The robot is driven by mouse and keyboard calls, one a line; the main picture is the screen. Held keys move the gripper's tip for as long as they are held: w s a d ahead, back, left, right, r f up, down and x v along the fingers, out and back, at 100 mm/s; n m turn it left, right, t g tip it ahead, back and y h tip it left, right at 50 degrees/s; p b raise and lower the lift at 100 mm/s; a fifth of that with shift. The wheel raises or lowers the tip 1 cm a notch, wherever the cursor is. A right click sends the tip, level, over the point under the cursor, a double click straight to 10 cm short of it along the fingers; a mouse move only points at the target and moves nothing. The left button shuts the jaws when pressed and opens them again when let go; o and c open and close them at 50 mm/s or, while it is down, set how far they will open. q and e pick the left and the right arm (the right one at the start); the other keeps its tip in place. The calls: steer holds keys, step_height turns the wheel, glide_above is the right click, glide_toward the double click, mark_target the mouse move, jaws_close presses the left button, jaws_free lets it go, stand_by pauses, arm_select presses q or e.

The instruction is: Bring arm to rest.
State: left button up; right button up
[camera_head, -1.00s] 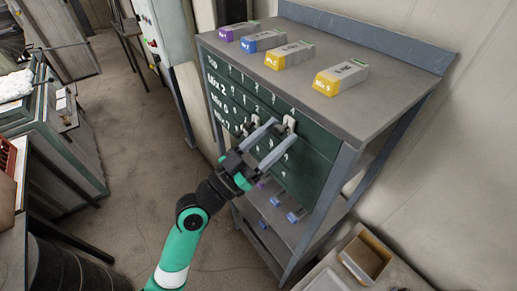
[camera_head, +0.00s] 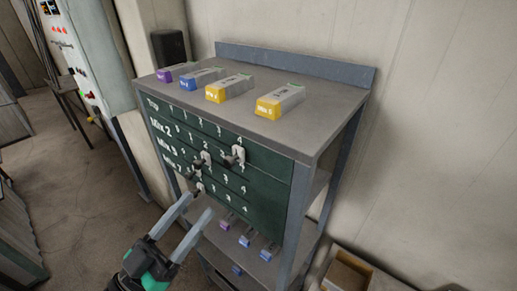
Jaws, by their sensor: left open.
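My left gripper (camera_head: 197,218) is at the lower middle of the head view. Its two long grey fingers are apart, with nothing between them. The fingertips are in front of the lower part of the green panel (camera_head: 262,190), which has rows of white labels and numbers. Small levers stand out from the panel: one on the right (camera_head: 235,156), one in the middle (camera_head: 202,162), and one lower down near the fingertips (camera_head: 197,187). I cannot tell whether a fingertip touches the lowest lever. My right gripper is not in view.
Boxes with purple (camera_head: 164,76), blue (camera_head: 189,84) and yellow (camera_head: 216,95) ends stand on the grey cabinet top (camera_head: 310,120). Smaller boxes lie on the shelf below the panel. An open box (camera_head: 347,274) is at the lower right. Open floor (camera_head: 85,190) lies left of the cabinet.

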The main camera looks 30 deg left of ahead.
arm_select(q)
steer(key=d+r+m+t+h+p, duration=0.1)
steer(key=d+r+m+h+p, duration=0.4)
steer(key=r, duration=0.8)
steer(key=d+r+m+t+h+p, duration=0.15)
steer(key=d+r+m+h, duration=0.35)
steer(key=r, duration=0.9)
step_height(320, 180, up, 10)
steer(key=s+d+n+t+y+p, duration=0.1)
steer(key=d+n+t+y+p, duration=0.1)
steer(key=n+y, duration=0.15)
steer(key=a+n+y, duration=0.1)
steer(key=n+y, duration=0.1)
steer(key=w+a+n+y, duration=0.1)
steer(key=n+y, duration=0.2)
steer(key=a+n+y, duration=0.2)
steer(key=y, duration=0.1)
steer(key=shift+w+f+t, duration=0.25)
steer(key=shift+w+f, duration=0.05)
steer(key=shift+f, duration=0.05)
steer(key=shift+h, duration=0.35)
steer(key=shift+r+p, duration=2)
steer(key=shift+r, duration=0.05)
